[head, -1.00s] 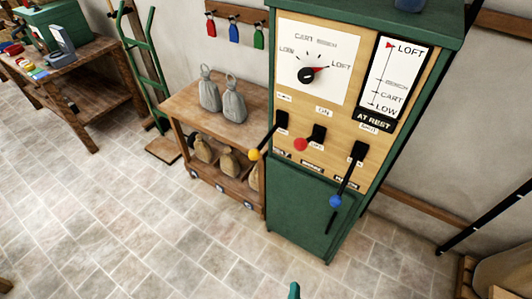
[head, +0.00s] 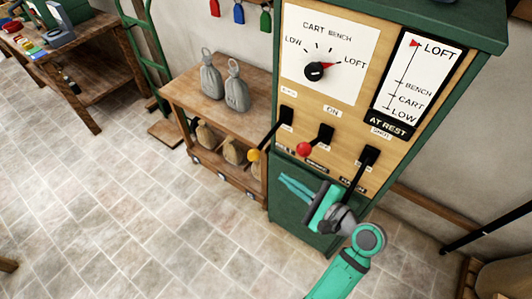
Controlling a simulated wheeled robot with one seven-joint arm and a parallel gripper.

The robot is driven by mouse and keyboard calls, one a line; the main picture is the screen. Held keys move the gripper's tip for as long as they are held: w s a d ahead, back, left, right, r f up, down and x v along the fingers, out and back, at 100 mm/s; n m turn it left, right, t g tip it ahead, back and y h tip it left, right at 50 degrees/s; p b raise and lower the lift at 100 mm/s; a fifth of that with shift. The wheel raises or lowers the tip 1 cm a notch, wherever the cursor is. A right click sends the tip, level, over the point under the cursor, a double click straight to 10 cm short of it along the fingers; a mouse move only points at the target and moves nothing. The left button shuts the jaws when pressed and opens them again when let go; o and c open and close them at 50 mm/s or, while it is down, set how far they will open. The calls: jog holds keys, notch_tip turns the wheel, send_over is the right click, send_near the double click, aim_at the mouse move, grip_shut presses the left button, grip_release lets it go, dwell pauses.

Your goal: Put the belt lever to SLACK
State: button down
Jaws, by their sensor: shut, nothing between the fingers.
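The green control cabinet (head: 488,22) carries three black levers on its wooden panel. The left lever has a yellow knob (head: 253,155), the middle one a red knob (head: 304,149). The right lever (head: 361,170) hangs down, its knob hidden behind my gripper. The small labels around the levers are too blurred to tell which is the belt lever or where SLACK lies. My gripper (head: 284,184) is shut and empty, in front of the cabinet's lower green door, its fingers pointing left, below the red knob. I cannot tell whether it touches anything.
A wooden shelf table (head: 180,92) with grey weights (head: 236,90) and sacks stands left of the cabinet. The dial pointer (head: 316,70) points to LOFT; the gauge (head: 407,84) has AT REST beneath it. A green hand truck (head: 150,60) leans further left. The tiled floor in front is clear.

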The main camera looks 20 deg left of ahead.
aim_at(269, 136)
jog(key=shift+w+r+g+y, duration=0.15)
jog(key=shift+r+g+y, duration=0.25)
jog(key=shift+r, duration=0.55)
jog(key=x, duration=1)
jog(key=shift+w, duration=0.1)
jog(key=shift+s+a+r, duration=0.1)
jog(key=shift+s+r, duration=0.05)
jog(key=shift+r, duration=0.35)
jog(key=shift+s+a+r, duration=0.1)
jog(key=shift+s+r, duration=0.05)
jog(key=shift+r, duration=0.4)
jog(key=shift+d, duration=0.15)
